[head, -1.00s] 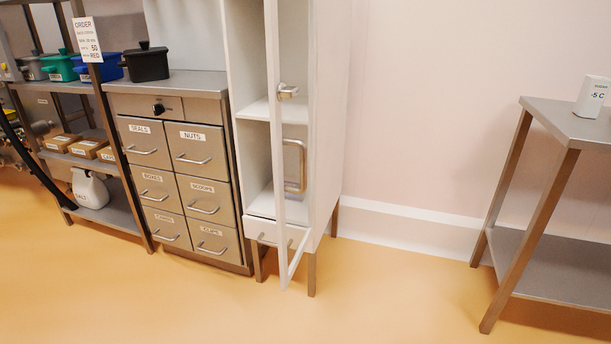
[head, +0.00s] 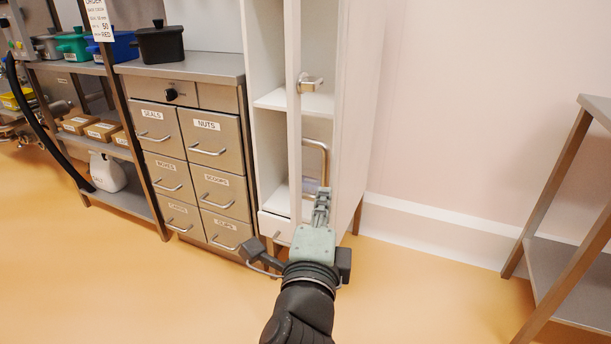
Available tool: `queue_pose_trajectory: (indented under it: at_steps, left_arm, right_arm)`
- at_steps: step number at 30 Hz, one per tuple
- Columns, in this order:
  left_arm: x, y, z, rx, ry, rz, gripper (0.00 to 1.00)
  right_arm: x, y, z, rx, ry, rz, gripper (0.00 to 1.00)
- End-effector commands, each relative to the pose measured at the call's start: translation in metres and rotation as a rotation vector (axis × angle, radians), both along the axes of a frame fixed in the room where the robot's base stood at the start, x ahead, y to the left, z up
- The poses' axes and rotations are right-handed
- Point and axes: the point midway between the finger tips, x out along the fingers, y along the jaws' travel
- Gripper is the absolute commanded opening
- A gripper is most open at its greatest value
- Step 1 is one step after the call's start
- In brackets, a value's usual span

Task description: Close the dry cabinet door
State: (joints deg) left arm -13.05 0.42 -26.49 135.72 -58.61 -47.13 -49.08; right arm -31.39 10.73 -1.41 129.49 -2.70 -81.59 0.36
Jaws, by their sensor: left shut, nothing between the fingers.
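The dry cabinet (head: 352,130) is a tall white cabinet with its door open. The door (head: 294,120) stands out towards me, seen nearly edge-on, with a white frame. A metal knob (head: 311,84) sits high on it, and a D-shaped bar handle (head: 325,152) shows lower down. My left gripper (head: 322,192) is shut and empty, pointing up and away from me. It overlaps the lower part of the door and the foot of the bar handle; I cannot tell whether it touches. It hides the door's bottom. My right gripper is not in view.
A labelled drawer unit (head: 207,145) stands directly left of the cabinet, with a black pot (head: 160,43) on top. A shelf rack (head: 130,120) is further left. A metal table (head: 597,105) is at the right. The floor (head: 430,290) between is clear.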

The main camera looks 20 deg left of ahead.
Motion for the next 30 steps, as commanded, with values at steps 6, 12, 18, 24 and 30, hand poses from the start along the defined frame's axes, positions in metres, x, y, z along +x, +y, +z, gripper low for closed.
queue_pose_trajectory:
  at_steps: [6, 12, 18, 24, 30]
  left_arm:
    - [0.047, 0.011, 0.002, 0.0, -0.001, 0.001, 0.0]
    - [0.049, 0.039, -0.001, 0.001, 0.002, 0.001, 0.0]
    - [0.049, 0.051, -0.001, -0.001, 0.002, 0.001, 0.0]
    - [0.049, 0.052, -0.001, -0.002, 0.001, 0.0, 0.0]
    - [0.049, 0.053, -0.001, -0.002, 0.003, -0.002, 0.0]
  right_arm:
    - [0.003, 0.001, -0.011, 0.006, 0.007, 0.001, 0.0]
    - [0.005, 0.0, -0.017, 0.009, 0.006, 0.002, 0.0]
    - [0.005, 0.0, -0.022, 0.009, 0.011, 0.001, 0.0]
    - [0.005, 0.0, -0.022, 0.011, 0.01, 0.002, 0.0]
    - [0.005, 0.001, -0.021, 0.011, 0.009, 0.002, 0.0]
